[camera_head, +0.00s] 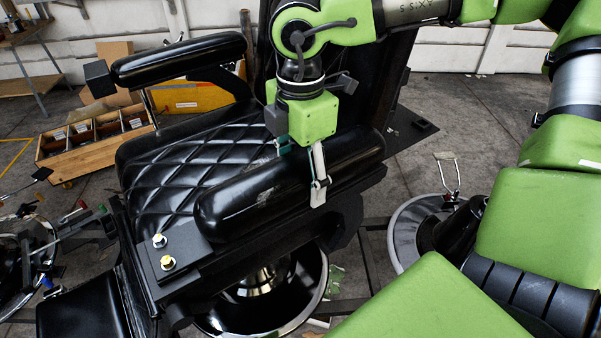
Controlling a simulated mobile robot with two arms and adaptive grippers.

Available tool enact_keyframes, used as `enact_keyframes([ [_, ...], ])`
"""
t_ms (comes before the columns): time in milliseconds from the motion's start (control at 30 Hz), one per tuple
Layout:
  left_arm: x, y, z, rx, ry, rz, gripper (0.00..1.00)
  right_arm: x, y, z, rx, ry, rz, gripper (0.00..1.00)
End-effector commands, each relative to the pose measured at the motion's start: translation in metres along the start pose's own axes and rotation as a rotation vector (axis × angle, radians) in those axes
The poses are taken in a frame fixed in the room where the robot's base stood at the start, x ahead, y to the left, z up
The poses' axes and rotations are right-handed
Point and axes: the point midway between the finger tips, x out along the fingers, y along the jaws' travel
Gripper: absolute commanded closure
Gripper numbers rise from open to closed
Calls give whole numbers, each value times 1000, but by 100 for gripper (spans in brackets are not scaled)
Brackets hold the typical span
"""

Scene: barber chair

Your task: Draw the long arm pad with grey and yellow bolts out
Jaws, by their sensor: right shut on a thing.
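The long arm pad (240,203) is a black, rounded, glossy cushion on the near side of the barber chair. It lies along a dark flat bar whose front end carries bolts with grey and yellow parts (167,262). My right gripper (303,168) comes down from above and is shut on the pad around its rear half. One pale finger lies over the near side of the pad; the far finger is mostly hidden. The pad appears to rest along its bar. My left gripper is not in view.
A second black arm pad (180,59) is on the chair's far side, with the quilted seat (200,165) between them. A wooden box (95,140) is on the floor at left. A round tray with tools (30,260) is at lower left.

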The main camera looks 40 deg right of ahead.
Motion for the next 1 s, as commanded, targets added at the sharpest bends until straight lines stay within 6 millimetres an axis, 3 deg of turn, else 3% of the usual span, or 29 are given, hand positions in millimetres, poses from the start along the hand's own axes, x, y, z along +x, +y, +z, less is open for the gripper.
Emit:
enact_keyframes([
  [1000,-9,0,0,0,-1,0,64,-38,2,0,0,0,7,76],
])
